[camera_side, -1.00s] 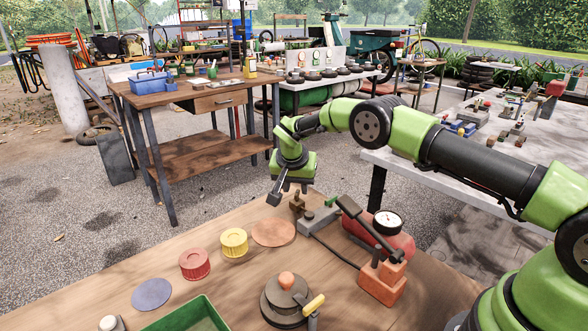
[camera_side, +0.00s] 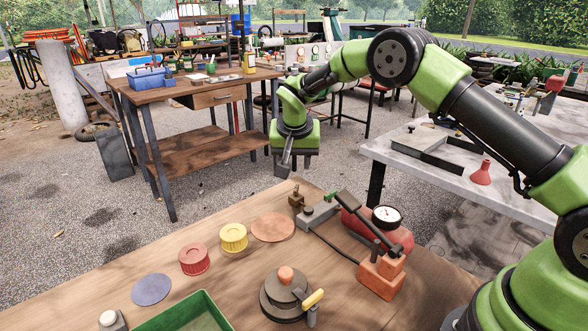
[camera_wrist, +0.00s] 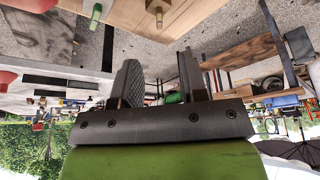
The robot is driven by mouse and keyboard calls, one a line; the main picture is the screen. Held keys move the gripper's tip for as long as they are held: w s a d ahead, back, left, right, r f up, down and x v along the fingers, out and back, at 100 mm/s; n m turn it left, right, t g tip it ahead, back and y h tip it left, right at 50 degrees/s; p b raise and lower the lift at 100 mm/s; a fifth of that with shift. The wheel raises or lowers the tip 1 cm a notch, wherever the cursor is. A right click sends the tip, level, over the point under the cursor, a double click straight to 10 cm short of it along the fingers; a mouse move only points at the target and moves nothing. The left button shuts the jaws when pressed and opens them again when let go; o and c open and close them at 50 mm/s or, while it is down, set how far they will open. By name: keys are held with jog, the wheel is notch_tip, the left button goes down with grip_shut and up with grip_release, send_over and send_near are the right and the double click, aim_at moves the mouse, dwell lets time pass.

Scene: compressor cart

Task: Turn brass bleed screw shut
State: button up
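The brass bleed screw (camera_side: 297,197) stands at the far edge of the wooden bench top, beside a grey metal block (camera_side: 319,215). Its turned position cannot be told. In the wrist view a brass fitting (camera_wrist: 155,7) with a short stem shows at the top edge, partly cut off. My gripper (camera_side: 284,168) hangs above and beyond the bench's far edge, a little left of the screw and apart from it. In the wrist view my gripper's two dark fingers (camera_wrist: 161,80) stand apart with nothing between them.
A red tank with a gauge (camera_side: 386,217), a black lever and an orange block (camera_side: 381,278) stand right of the screw. Yellow (camera_side: 233,238) and red (camera_side: 194,261) caps, a round pot (camera_side: 284,300) and a green tray (camera_side: 181,318) lie nearer. Space around my gripper is clear.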

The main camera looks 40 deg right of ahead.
aim_at(296, 188)
jog(key=d+f+n, duration=0.1)
jog(key=f, duration=0.2)
jog(key=w+f, duration=0.1)
jog(key=f, duration=0.2)
jog(key=w+d+f+n, duration=0.1)
jog(key=f, duration=0.2)
jog(key=shift+w+d+n+t+y, duration=0.25)
jog(key=shift+d+n+t+y, duration=0.05)
jog(key=shift+t, duration=0.1)
